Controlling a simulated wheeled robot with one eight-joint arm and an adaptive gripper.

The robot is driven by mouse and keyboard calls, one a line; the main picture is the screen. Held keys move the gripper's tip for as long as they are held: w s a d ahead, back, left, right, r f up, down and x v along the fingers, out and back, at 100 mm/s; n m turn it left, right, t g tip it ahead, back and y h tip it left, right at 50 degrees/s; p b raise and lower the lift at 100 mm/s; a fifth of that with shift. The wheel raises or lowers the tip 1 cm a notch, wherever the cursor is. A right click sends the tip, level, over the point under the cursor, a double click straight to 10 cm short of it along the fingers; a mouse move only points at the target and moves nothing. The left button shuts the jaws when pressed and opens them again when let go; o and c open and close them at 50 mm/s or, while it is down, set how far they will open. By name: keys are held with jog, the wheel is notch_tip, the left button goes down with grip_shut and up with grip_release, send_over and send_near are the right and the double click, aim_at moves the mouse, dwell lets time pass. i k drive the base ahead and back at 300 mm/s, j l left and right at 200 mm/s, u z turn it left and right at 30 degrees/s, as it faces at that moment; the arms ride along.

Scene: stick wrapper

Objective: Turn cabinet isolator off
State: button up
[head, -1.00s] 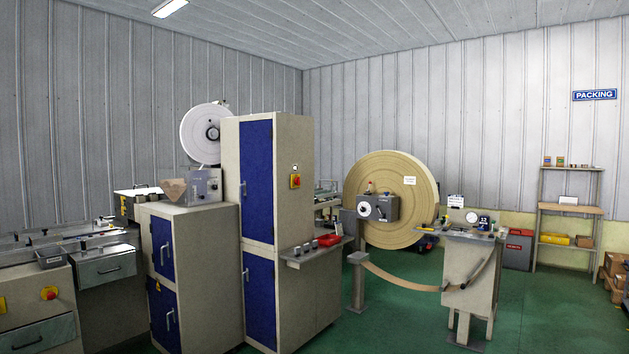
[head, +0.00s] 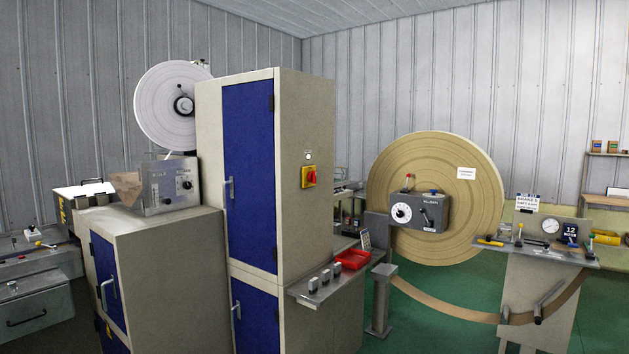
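The cabinet isolator (head: 309,176) is a red rotary handle on a yellow plate, on the right-hand beige side of the tall cabinet (head: 290,120). A small round white lamp or button (head: 308,157) sits just above it. The handle is small in view, and I cannot tell for sure which position it points to. The cabinet's blue doors (head: 250,175) are shut. My gripper is not in view.
A metal shelf (head: 325,291) with several small blocks and a red tray (head: 352,259) juts out below the isolator. A grey post (head: 380,305), a large paper roll (head: 450,165) and a bench (head: 545,252) stand to the right. Green floor (head: 425,325) shows between them.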

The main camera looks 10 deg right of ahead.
aim_at(312, 176)
jog(key=i+l, duration=0.15)
jog(key=i, duration=0.3)
jog(key=i+l+u, duration=0.15)
jog(key=i, duration=0.3)
